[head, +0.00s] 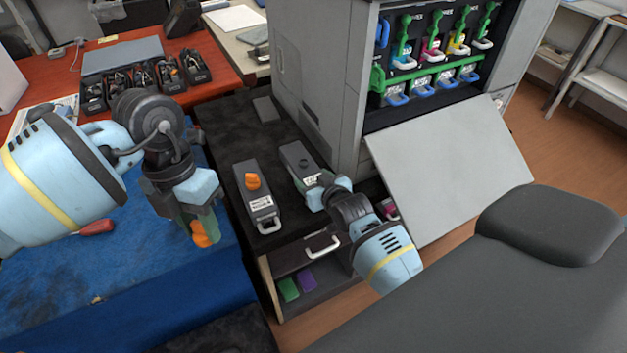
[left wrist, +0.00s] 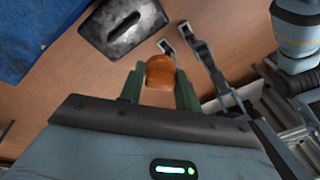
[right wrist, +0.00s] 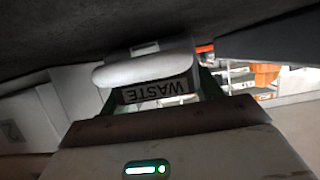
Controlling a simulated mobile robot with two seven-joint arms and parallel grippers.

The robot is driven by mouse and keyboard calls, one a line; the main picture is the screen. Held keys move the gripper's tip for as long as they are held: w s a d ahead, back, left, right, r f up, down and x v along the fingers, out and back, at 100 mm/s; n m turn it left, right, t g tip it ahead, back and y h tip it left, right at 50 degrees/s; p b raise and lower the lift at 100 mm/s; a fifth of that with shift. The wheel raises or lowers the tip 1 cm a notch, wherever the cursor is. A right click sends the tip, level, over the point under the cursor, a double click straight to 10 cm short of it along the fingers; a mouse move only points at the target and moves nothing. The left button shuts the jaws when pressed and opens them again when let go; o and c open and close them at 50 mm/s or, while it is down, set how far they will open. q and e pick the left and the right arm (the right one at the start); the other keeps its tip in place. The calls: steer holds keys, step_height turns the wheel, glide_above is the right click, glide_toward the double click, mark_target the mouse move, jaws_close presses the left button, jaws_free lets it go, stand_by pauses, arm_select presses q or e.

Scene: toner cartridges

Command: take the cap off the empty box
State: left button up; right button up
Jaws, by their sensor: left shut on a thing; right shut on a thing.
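My left gripper (head: 193,228) is shut on an orange cap (head: 203,240), held in the air over the blue mat's right side. In the left wrist view the cap (left wrist: 160,72) sits between the green fingers. A grey box (head: 298,156) stands on the dark bench next to the printer, with a dark round spot on its bare top and no orange cap. My right gripper (head: 316,197) is shut at this box's front end. The right wrist view shows a white handle (right wrist: 145,66) and a "WASTE" label (right wrist: 157,92) between the fingers.
A second grey box (head: 264,208), topped by an orange cap (head: 252,182), stands just left of the first. The printer's open door (head: 450,165) hangs to the right. A red screwdriver (head: 97,227) lies on the blue mat (head: 90,285).

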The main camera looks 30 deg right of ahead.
mark_target(199, 224)
arm_select(q)
steer(key=shift+f, duration=0.1)
arm_select(e)
steer(key=shift+f, duration=0.1)
steer(key=o, duration=1.4)
arm_select(q)
steer(key=shift+r, duration=0.3)
arm_select(e)
steer(key=shift+r, duration=0.25)
arm_select(q)
steer(key=p+v, duration=0.1)
steer(key=v, duration=0.2)
steer(key=shift+s+r+p, duration=0.2)
steer(key=shift+p, duration=0.15)
steer(key=shift+r, duration=0.1)
arm_select(e)
steer(key=v, duration=1.2)
steer(key=shift+f, duration=0.1)
